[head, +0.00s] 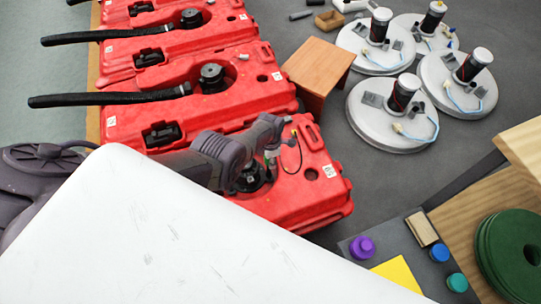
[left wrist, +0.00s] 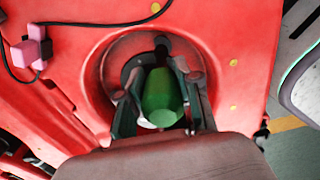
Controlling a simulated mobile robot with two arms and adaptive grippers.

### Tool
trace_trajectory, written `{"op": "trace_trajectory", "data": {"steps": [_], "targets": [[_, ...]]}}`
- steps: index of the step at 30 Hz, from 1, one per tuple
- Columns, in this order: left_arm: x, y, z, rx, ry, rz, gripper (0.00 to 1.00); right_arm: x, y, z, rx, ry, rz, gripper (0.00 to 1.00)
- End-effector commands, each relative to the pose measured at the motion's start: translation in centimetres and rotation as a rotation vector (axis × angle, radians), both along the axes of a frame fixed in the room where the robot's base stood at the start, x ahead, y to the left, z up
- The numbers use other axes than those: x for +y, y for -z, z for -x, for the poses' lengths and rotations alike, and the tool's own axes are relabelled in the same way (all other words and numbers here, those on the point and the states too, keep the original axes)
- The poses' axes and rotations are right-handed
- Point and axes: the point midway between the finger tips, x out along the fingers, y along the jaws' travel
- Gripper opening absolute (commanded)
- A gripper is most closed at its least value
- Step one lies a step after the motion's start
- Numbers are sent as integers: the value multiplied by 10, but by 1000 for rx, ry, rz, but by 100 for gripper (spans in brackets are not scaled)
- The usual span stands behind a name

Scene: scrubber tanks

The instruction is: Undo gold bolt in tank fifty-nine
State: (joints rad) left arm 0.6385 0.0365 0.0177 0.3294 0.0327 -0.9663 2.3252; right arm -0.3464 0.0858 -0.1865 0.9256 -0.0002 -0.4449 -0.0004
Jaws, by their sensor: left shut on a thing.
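The nearest red tank (head: 312,205) lies at the end of a row of red tanks. Its label is too small to read. My left gripper (head: 271,158) is over this tank, by its round recess. In the left wrist view, the gripper (left wrist: 160,100) is shut on a green tapered tool (left wrist: 161,98), which stands in front of the round recess (left wrist: 98,75). The tool's far end and what it touches are hidden. Small gold bolt heads show on the red surface, at the top (left wrist: 155,7) and right (left wrist: 233,62) of the recess. My right gripper is not in view.
More red tanks (head: 215,105) with black hoses (head: 110,97) stand behind. A wooden stool (head: 318,70) and several white round units (head: 385,115) stand to the right. A wooden table with green discs (head: 510,250) and a grey board with knobs (head: 362,247) is at lower right.

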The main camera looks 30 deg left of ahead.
Motion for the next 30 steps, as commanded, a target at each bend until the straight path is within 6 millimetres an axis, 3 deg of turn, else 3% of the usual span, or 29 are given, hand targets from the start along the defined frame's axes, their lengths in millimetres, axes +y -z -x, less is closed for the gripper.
{"op": "trace_trajectory", "data": {"steps": [5,16,30], "targets": [[0,-3,0,0,0,0,0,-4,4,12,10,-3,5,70],[0,-3,0,0,31,0,0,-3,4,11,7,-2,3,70],[-2,-3,5,0,806,0,0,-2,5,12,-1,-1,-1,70]]}}
